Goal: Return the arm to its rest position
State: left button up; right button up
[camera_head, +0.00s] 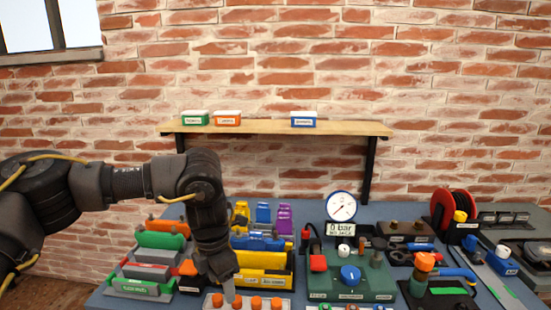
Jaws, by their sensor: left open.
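My left arm comes in from the left, bends at the elbow and reaches down over the bench. My left gripper (229,289) points downward just above a pale tray (213,299) that holds several orange-topped pieces (256,303). One fingertip shows near the left end of the tray, and I cannot tell whether it touches a piece. Nothing shows held in the gripper. My right gripper does not show.
A blue bench (303,218) is crowded with yellow bins (265,262), a green device with a blue knob (349,275), a dial gauge (341,206) and a red reel (456,207). A wooden shelf (350,128) with small boxes hangs on the brick wall.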

pick_arm(q)
jog(key=s+d+f+h, duration=0.3)
jog(key=d+f, duration=0.2)
jog(key=d, duration=0.3)
jog(key=s+d+f+h, duration=0.3)
jog(key=d+f, duration=0.1)
jog(key=d, duration=0.4)
jog(key=s+d+r+n+t+h, duration=0.25)
jog(key=s+d+n+h, duration=0.3)
jog(key=d+n, duration=0.4)
jog(key=w+a+f+n+t+y, duration=0.1)
jog(key=a+f+n+t+y, duration=0.25)
jog(key=a+n, duration=0.6)
jog(key=w+a+f+n+t+y, duration=0.15)
jog(key=a+f+n+t, duration=0.25)
jog(key=a+n, duration=0.55)
jog(key=s+a+f+n+g+y, duration=0.3)
jog(key=s+a+f+n, duration=0.3)
jog(key=s+a+n, duration=0.3)
jog(key=s+a+f+n+g+y, duration=0.4)
jog(key=s+a+f+n, duration=0.25)
jog(key=s+a, duration=0.4)
notch_tip(320, 180, down, 26)
jog(key=s+g, duration=0.1)
jog(key=s+a+f+g, duration=0.1)
jog(key=s+a+f, duration=0.1)
jog(key=s+f, duration=1.3)
jog(key=shift+s+f+m, duration=0.15)
jog(key=shift+s+m, duration=0.15)
jog(key=shift+s, duration=0.45)
